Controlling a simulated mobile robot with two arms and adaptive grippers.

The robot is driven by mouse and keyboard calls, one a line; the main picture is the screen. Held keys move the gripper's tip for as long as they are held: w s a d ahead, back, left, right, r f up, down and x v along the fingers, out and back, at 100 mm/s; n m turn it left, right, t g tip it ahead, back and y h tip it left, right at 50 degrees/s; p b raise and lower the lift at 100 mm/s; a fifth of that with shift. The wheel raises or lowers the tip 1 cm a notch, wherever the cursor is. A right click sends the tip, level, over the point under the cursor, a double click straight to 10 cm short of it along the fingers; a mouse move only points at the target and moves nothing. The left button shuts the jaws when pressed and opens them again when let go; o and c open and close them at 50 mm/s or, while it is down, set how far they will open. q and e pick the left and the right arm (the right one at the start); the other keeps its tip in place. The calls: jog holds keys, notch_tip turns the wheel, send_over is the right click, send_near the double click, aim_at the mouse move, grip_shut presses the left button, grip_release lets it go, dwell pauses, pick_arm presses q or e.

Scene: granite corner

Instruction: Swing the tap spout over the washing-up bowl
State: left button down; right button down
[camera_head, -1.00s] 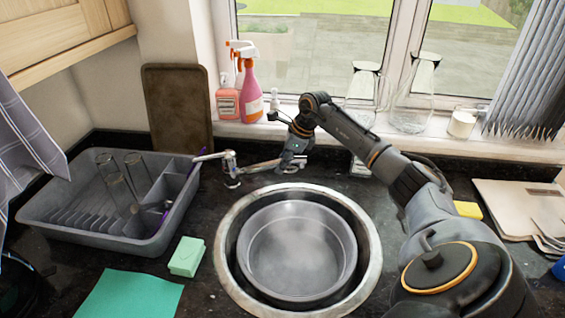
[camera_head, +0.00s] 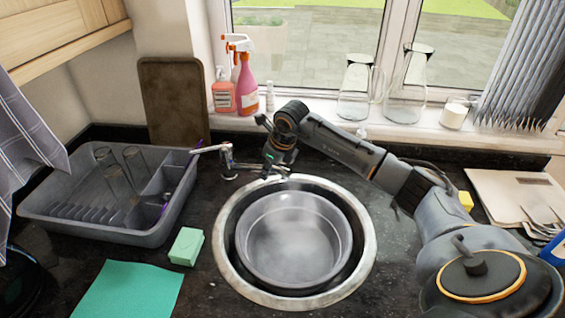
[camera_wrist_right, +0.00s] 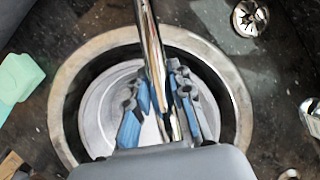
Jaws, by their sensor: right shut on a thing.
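The chrome tap (camera_head: 229,165) stands behind and left of the round sink. Its spout (camera_head: 253,172) points right, its outer end at the sink's back edge. The grey washing-up bowl (camera_head: 293,240) sits in the sink. My right gripper (camera_head: 279,172) is shut on the spout near its outer end. In the right wrist view, the shiny spout (camera_wrist_right: 150,50) runs between the blue-padded fingers (camera_wrist_right: 160,105) of my right gripper, with the bowl (camera_wrist_right: 98,115) below in the picture. The fingers partly hide the spout's end. My left gripper is out of view.
A grey dish rack (camera_head: 95,230) with glasses stands left of the tap. A green sponge (camera_head: 186,246) and a green cloth (camera_head: 128,290) lie left of the sink. Spray bottles (camera_head: 246,85) and glass jugs (camera_head: 405,95) stand on the windowsill behind.

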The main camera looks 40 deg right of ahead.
jog(key=shift+s+a+m+h, duration=0.25)
jog(key=shift+a+m, duration=0.35)
jog(key=shift+a, duration=0.2)
jog(key=shift+s+a+m+h, duration=0.1)
jog(key=shift+a+m+h, duration=0.15)
jog(key=shift+a+m, duration=0.45)
jog(key=shift+a, duration=0.15)
jog(key=c, duration=1.2)
grip_release()
jog(key=shift+o, duration=0.2)
jog(key=v, duration=1.2)
